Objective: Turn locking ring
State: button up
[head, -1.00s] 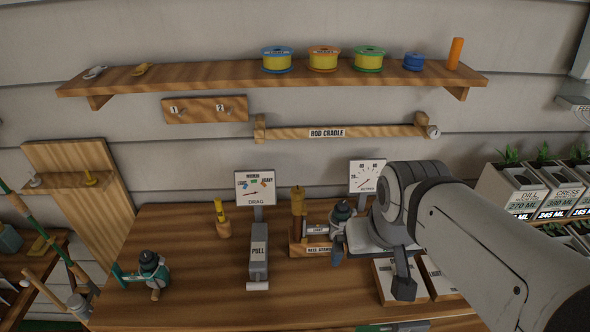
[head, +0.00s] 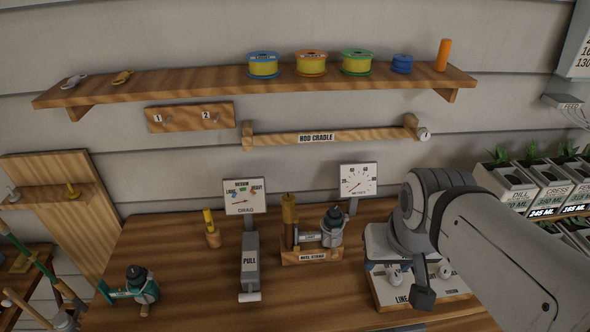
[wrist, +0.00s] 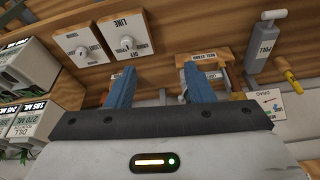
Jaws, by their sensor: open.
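My gripper (wrist: 157,75) shows in the wrist view with two blue fingers spread apart and nothing between them. In the head view my wrist is over the back of the white LINE panel (head: 440,290), right of the reel stand (head: 312,257). A dark-topped grey reel (head: 333,222) sits upright on the stand, apart from my gripper. The stand also shows beyond the fingers in the wrist view (wrist: 209,58). Another dark-topped reel with a green arm (head: 138,280) lies at the table's left. I cannot tell which part is the locking ring.
A grey PULL lever (head: 250,262) stands below the DRAG gauge (head: 244,197). A second gauge (head: 358,180) stands behind the stand. Two white knobs are on the LINE panel (wrist: 122,22). A shelf with spools (head: 200,82) is above. Planters (head: 510,190) are at right. The tabletop's front middle is clear.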

aim_at(289, 200)
jog(key=z, duration=0.2)
jog(key=k, duration=1.85)
jog(key=u, duration=0.35)
jog(key=i, duration=1.5)
jog(key=u, duration=0.1)
